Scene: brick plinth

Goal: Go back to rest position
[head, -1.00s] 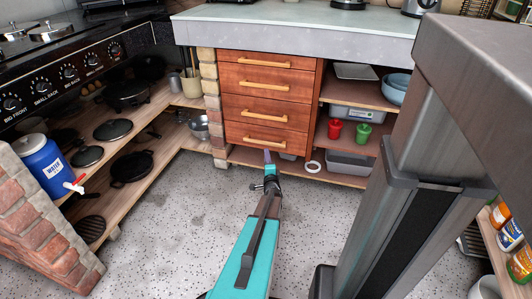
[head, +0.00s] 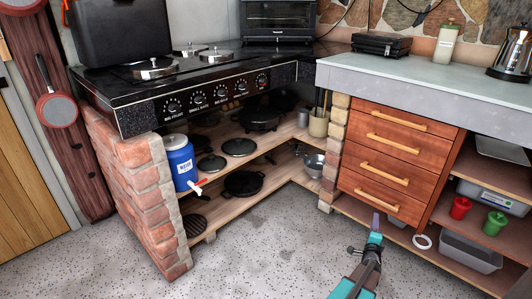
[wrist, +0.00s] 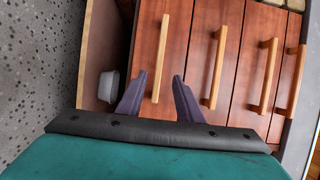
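My gripper (head: 376,222) is in front of the wooden drawer unit (head: 400,150), low near its bottom drawer, in the head view. In the wrist view its two purple fingers (wrist: 160,82) stand apart with nothing between them. Behind them are the red-brown drawer fronts with light wooden handles (wrist: 218,68). All the drawers look shut. Whether the fingertips touch the drawer front is hard to tell, but a gap seems to show.
The brick plinth (head: 150,200) under the black stove (head: 190,95) stands on the left, with a blue water jug (head: 181,160) on its shelf. Shelves with a red cup (head: 460,207) and a green cup (head: 494,223) are at right. The speckled floor (head: 250,260) in front is clear.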

